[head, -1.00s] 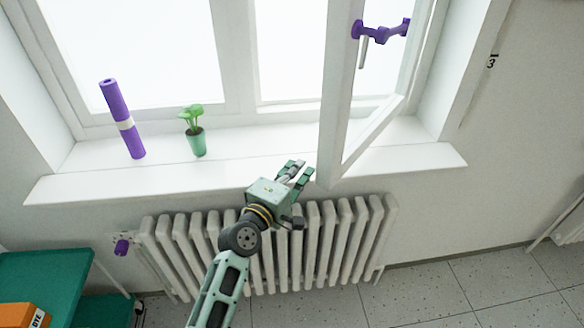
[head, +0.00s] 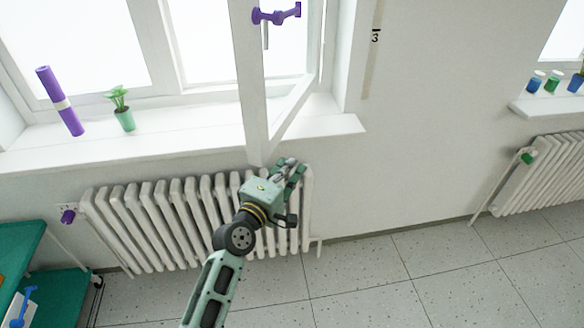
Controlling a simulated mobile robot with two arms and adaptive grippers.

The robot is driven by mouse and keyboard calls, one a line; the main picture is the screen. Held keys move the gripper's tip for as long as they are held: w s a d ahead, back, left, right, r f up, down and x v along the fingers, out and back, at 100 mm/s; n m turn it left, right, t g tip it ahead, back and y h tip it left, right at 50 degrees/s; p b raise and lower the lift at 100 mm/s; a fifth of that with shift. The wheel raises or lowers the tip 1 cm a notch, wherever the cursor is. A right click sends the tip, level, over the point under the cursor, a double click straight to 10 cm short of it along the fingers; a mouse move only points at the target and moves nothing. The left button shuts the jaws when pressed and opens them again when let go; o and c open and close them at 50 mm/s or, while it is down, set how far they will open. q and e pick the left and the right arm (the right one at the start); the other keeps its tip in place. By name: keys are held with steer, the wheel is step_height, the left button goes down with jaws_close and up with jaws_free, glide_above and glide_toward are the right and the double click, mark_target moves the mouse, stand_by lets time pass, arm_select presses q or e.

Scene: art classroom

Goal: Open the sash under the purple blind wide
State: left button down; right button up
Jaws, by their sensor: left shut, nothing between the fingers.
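The window sash (head: 249,85) with a purple handle (head: 276,14) stands open, swung into the room over the sill. Its hinged side is at the right; its free lower corner juts past the sill's front edge. No purple blind shows in this view. My left gripper (head: 292,170) is shut and empty, just right of and below that lower corner in the picture, in front of the radiator top. Whether it touches the sash cannot be told. My right gripper is not in view.
On the sill (head: 190,141) stand a purple roll (head: 60,100) and a potted plant (head: 125,119). A white radiator (head: 155,225) is below. A green shelf unit (head: 22,250) is at lower left. Floor (head: 400,275) at right is clear, up to another radiator (head: 545,172).

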arm_select(q)
steer(key=shift+a, duration=0.25)
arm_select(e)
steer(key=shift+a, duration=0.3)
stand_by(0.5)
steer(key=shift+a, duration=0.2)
